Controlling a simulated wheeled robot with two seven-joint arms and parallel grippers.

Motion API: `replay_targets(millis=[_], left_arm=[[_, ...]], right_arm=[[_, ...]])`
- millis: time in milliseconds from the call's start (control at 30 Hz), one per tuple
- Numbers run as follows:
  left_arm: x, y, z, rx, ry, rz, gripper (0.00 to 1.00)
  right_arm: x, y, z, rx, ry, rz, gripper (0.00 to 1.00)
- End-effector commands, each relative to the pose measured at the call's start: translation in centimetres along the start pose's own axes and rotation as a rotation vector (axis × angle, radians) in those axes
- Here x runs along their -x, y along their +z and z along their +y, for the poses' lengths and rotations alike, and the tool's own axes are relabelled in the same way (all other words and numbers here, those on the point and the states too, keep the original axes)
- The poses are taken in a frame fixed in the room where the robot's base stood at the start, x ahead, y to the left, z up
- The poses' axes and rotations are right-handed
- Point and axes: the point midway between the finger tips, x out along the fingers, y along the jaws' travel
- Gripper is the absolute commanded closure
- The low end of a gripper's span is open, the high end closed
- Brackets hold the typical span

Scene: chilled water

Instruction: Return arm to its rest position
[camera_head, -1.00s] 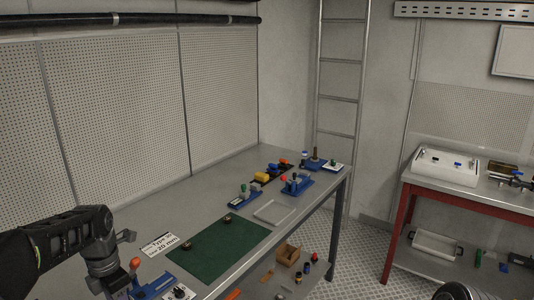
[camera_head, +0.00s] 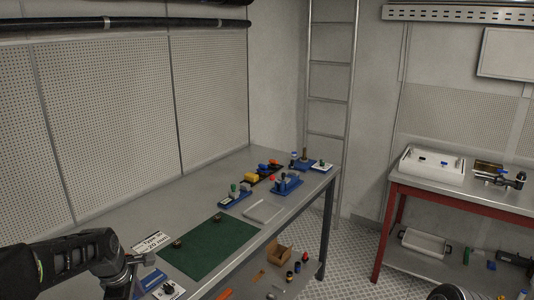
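My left arm comes in at the lower left, over the near end of the grey workbench (camera_head: 115,217). Its gripper (camera_head: 120,285) points down at the bottom of the picture, partly cut off, beside a blue fixture (camera_head: 152,279). I cannot tell whether its fingers are open or shut, or whether they hold anything. My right arm and gripper are not in view.
On the bench lie a green mat (camera_head: 215,243) with small parts, a label card (camera_head: 150,243), a clear tray (camera_head: 263,211) and several blue fixtures (camera_head: 288,184). A red-framed table (camera_head: 460,199) stands right, a ladder (camera_head: 328,100) behind. Patterned floor lies between.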

Motion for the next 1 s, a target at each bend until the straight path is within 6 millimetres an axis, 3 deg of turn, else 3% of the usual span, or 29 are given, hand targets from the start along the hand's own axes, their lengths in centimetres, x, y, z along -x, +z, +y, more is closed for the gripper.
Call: replay_targets(millis=[167,267,367,500,600,700,800,900,1000], left_arm=[[-6.6,5.0,-1.9,-0.485,0.085,-0.056,0.57],[-11.0,8.3,-5.0,-0.78,0.13,-0.081,0.57],[-15.4,11.7,-10.3,-1.069,0.161,-0.11,0.57],[-19.8,15.5,-20.0,-1.383,0.172,-0.168,0.57],[-21.1,17.5,-27.3,-1.501,0.147,-0.238,0.57],[-21.2,18.7,-33.3,-1.511,0.092,-0.324,0.57],[-21.0,19.4,-37.5,-1.502,0.037,-0.4,0.57],[-21.0,19.8,-39.6,-1.493,0.007,-0.443,0.57],[-21.2,19.7,-40.2,-1.484,-0.005,-0.452,0.57]], right_arm=[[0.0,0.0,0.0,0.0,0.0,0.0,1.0],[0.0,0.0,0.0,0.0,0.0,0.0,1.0],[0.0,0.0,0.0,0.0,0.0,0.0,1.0],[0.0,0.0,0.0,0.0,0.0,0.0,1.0],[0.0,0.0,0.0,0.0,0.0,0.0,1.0],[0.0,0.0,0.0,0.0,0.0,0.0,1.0],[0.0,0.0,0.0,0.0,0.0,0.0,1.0],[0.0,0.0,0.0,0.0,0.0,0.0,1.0],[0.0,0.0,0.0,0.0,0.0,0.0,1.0]])
